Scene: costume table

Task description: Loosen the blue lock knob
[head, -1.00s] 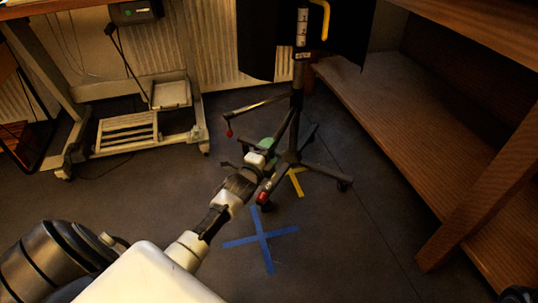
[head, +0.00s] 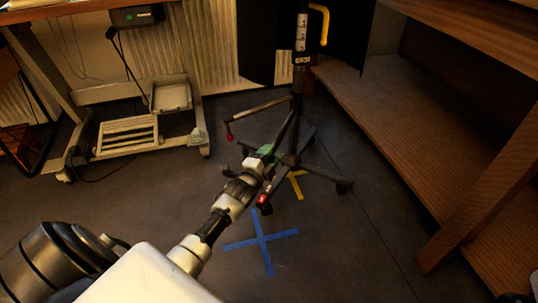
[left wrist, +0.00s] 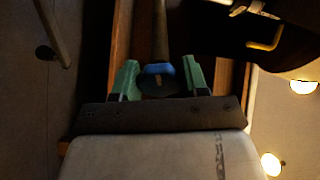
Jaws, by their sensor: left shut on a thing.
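The blue lock knob (left wrist: 158,78) shows in the left wrist view, on a pole that runs away from the camera. The green fingers of my left gripper (left wrist: 160,80) stand on either side of it, shut on it. In the head view my left gripper (head: 264,158) reaches low into the legs of a dark wheeled stand (head: 297,105). The knob is hidden there behind the gripper. My right gripper is not in view.
A yellow hook (head: 325,24) sits high by the stand's pole. A wooden shelf unit (head: 430,130) stands close on the right. A pale wheeled frame (head: 125,135) stands at the left. A blue tape cross (head: 262,243) marks clear floor in front.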

